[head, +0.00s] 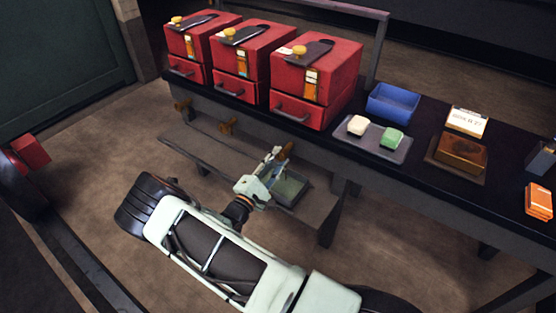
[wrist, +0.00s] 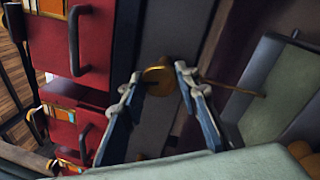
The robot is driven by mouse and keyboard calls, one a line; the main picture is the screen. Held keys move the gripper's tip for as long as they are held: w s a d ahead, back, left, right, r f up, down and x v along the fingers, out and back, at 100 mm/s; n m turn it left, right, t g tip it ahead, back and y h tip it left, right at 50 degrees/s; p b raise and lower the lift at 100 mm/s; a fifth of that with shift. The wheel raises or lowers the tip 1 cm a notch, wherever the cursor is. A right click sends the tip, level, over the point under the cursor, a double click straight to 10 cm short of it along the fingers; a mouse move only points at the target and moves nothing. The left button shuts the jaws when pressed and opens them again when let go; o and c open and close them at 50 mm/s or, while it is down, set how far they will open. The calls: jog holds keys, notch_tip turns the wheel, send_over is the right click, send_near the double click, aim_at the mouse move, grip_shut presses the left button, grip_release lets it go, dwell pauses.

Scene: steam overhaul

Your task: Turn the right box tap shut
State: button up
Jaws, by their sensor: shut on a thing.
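Three red boxes with drawers stand in a row on the bench; the right box (head: 318,75) is the largest in the head view. Its brass tap (head: 286,150) is under the bench's front edge, at my gripper (head: 277,161). In the wrist view, the round brass head of the tap (wrist: 160,80) sits between the two fingers of my gripper (wrist: 158,84), which are shut on it. The fingers hide part of the tap, and I cannot tell its turn angle. The left tap (head: 183,106) and middle tap (head: 228,127) stick out further left.
A grey-green tray (head: 291,188) sits low beside my gripper. The bench top (head: 420,118) holds a blue bin (head: 393,101), a tray (head: 372,145) with white and green blocks, a brown box (head: 461,153) and an orange stack (head: 538,201).

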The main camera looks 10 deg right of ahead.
jog(key=shift+a+f+m+g+h, duration=0.1)
jog(key=shift+m+g+h, duration=0.25)
jog(key=shift+m, duration=1.75)
jog(key=o, duration=1.2)
jog(key=shift+c, duration=0.2)
jog(key=v, duration=1.2)
